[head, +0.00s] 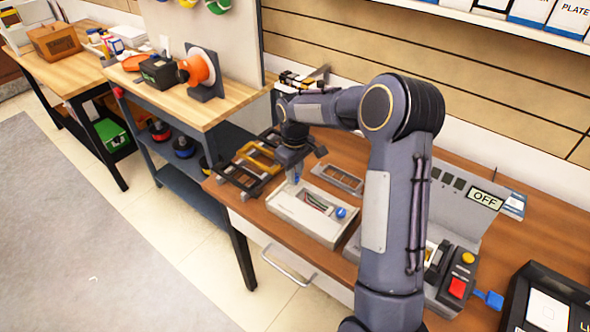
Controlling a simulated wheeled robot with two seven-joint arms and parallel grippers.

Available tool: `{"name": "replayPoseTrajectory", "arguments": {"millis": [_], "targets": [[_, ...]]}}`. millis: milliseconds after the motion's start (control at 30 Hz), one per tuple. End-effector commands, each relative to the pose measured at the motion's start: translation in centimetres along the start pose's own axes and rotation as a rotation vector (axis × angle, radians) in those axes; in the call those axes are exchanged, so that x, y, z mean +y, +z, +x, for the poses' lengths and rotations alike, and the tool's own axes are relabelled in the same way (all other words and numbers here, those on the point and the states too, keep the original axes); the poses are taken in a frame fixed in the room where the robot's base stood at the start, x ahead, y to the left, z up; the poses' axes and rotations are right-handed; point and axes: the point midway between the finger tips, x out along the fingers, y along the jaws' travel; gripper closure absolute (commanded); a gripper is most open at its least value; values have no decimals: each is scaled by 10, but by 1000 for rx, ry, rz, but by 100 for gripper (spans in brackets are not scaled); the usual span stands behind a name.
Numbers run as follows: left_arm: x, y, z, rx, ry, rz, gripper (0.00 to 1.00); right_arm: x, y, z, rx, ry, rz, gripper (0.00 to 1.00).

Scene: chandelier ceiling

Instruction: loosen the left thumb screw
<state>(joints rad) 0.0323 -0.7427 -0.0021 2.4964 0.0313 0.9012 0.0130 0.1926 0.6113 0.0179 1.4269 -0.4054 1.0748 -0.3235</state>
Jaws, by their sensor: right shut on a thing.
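A pale grey box (285,207) with a small recessed window lies on the brown workbench. The left thumb screw (296,176), blue, is at the box's far left end, partly hidden by my right gripper. A second blue thumb screw (341,212) sits at the box's right end, uncovered. My right gripper (295,166) points down from above and is shut on the left thumb screw. The fingertips are small and dark here. My left gripper is not in view.
A dark rack with a yellow bar (262,156) stands just left of the box. A grey flat frame (338,179) lies behind it. A control unit with an OFF display (485,199) and red button (457,287) stands to the right. Benches with tools stand at the left.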

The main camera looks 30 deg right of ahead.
Motion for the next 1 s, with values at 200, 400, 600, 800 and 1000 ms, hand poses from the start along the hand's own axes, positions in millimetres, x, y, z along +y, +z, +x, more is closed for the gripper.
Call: {"name": "replayPoseTrajectory", "arguments": {"millis": [200, 400, 600, 800, 1000], "targets": [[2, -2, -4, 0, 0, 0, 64, 0, 0, -1, -1, -1, -205, 99], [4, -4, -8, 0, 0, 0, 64, 0, 0, 0, -1, -1, -393, 99], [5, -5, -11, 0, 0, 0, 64, 0, 0, 0, -2, -1, -568, 99], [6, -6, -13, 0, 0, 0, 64, 0, 0, 0, -1, -2, -709, 99], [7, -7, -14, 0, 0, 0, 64, 0, 1, 0, -2, -1, -801, 99]]}}
